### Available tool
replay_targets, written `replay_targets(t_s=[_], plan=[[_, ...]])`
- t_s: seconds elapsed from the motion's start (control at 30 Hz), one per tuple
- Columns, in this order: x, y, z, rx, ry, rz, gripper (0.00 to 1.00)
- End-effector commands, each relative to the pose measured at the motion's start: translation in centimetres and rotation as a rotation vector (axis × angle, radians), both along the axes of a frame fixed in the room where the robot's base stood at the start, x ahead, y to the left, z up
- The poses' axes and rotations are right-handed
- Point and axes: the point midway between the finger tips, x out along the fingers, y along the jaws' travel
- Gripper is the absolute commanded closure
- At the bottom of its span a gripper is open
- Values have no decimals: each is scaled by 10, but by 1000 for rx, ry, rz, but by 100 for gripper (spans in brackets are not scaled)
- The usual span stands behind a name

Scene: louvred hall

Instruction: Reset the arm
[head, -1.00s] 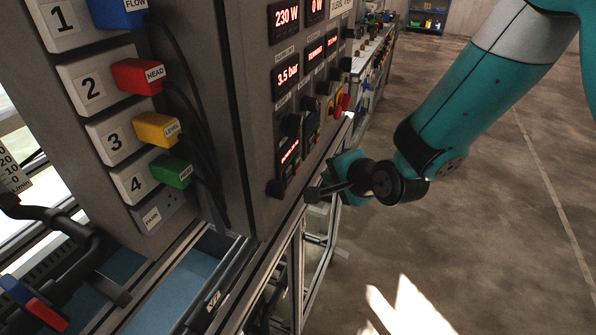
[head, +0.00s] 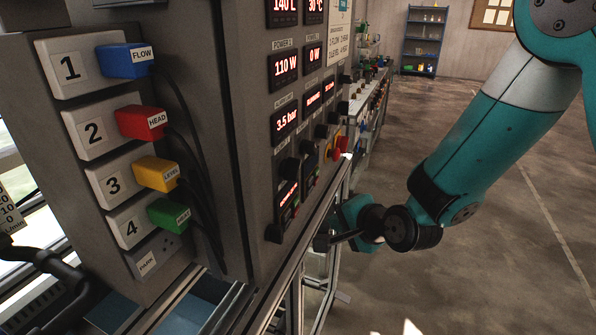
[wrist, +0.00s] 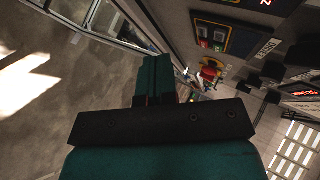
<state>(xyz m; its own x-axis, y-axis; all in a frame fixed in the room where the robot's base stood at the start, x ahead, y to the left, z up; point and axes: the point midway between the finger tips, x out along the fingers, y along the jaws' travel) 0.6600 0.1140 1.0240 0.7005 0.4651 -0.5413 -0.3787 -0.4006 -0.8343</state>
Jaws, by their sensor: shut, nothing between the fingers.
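My gripper (head: 326,242) is at the end of the teal arm, low beside the lower right corner of the grey control panel (head: 232,130). In the wrist view its teal fingers (wrist: 153,78) are together with nothing between them. The panel's red emergency knob (wrist: 210,73) lies ahead and right of the fingers there, apart from them. Whether the gripper touches the panel's edge cannot be told from the head view.
Numbered sockets hold blue (head: 127,60), red (head: 142,122), yellow (head: 157,174) and green (head: 168,215) plugs with black cables. A metal frame stands under the panel. A blue shelf (head: 424,42) stands far back. The floor on the right is open.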

Motion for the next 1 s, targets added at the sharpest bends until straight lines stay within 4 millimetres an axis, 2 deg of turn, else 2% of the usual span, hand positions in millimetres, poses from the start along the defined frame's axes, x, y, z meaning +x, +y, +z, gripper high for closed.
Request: replay_targets(t_s=[0.13, 0.23, 0.37, 0.4, 0.5, 0.6, 0.7, 0.8, 1.0], plan=[[-15, 0, 22, -86, 11, 96, 100], [-44, -3, 50, -213, 28, 262, 100], [-104, -14, 87, -407, 41, 565, 100], [-124, -19, 97, -462, 40, 665, 100], [-174, -34, 116, -581, 33, 904, 100], [-215, -49, 129, -667, 23, 1102, 100], [-242, -60, 135, -719, 17, 1240, 100], [-256, -67, 138, -744, 14, 1313, 100], [-260, -69, 138, -749, 17, 1335, 100]])
